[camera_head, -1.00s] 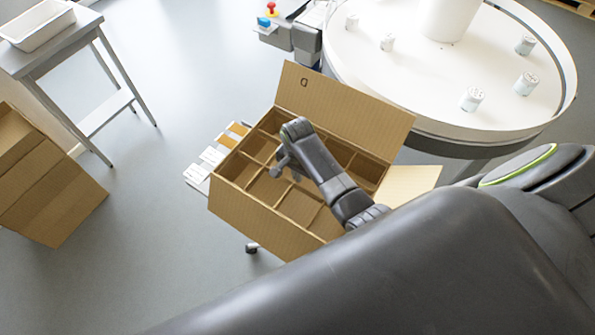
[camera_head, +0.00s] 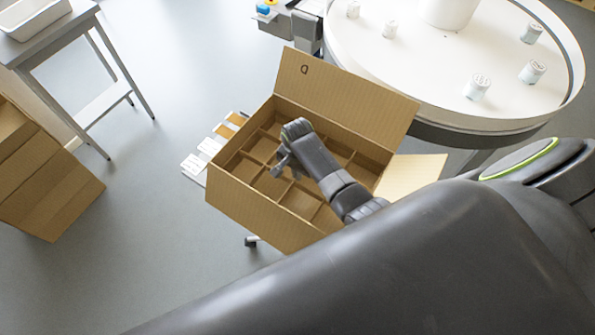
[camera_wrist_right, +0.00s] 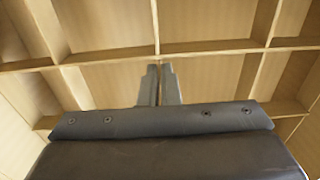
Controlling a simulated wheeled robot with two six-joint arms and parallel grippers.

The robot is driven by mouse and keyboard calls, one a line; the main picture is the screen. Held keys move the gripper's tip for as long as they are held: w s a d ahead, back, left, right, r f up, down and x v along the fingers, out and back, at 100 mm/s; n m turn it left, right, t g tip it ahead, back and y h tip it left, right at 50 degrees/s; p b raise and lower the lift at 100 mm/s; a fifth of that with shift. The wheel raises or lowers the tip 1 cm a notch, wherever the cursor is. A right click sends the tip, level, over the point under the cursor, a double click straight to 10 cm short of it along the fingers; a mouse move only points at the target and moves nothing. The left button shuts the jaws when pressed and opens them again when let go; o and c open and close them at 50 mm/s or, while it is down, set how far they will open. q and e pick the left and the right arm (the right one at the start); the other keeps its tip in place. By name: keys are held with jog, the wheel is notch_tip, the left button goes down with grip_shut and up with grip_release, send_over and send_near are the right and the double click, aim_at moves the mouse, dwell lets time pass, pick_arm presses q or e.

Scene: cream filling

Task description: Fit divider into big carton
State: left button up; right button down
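The big carton (camera_head: 255,208) is a brown open box in the middle of the head view, with raised flaps. The brown divider (camera_head: 262,147) is a grid of crossing panels inside its walls. In the right wrist view the divider (camera_wrist_right: 210,46) fills the upper part, its cells open towards the camera. My right gripper (camera_head: 284,166) reaches down into the carton over the middle of the grid. Its two fingers (camera_wrist_right: 160,88) are close together, with a thin divider panel between them. The arm hides part of the divider and the carton's near right side. My left gripper is not in view.
A round white table (camera_head: 420,70) with several small white jars stands behind the carton at right. A steel side table (camera_head: 60,40) bears a white tray (camera_head: 32,18). Another brown carton (camera_head: 45,190) stands at the left edge. Grey floor (camera_head: 140,210) between is clear.

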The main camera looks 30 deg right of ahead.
jog(key=c, duration=1.6)
grip_release()
jog(key=shift+r+p, duration=0.75)
jog(key=shift+r, duration=8)
jog(key=shift+f, duration=0.1)
